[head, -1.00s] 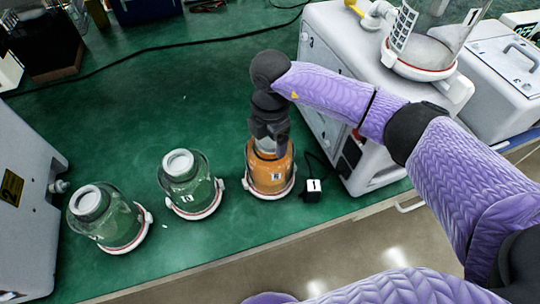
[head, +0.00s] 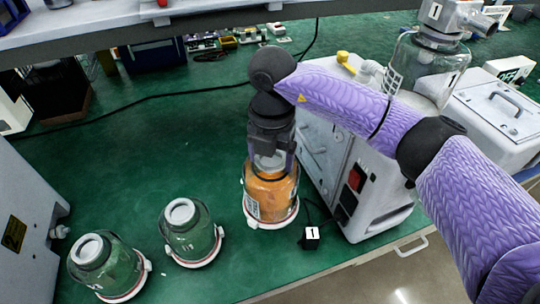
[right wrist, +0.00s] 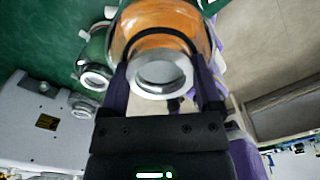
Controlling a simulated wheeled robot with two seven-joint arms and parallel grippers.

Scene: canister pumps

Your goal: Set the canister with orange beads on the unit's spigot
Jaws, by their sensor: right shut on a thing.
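The canister with orange beads (head: 272,190) is clear with a pale red-edged base ring and a silver neck. My right gripper (head: 270,160) comes down from above and is shut on its neck. The canister is upright and appears a little above the green table. In the right wrist view the silver neck (right wrist: 160,76) sits between the two fingers. The white unit (head: 345,165) stands just right of the canister, with a pale elbow pipe (head: 372,70) and yellow handle on top. Another grey unit (head: 25,215) at the left edge has a small nozzle (head: 60,231). My left gripper is out of view.
A black block marked 1 (head: 310,238) lies in front of the white unit. A clear vessel (head: 425,70) stands behind my right arm. The table's middle left is clear.

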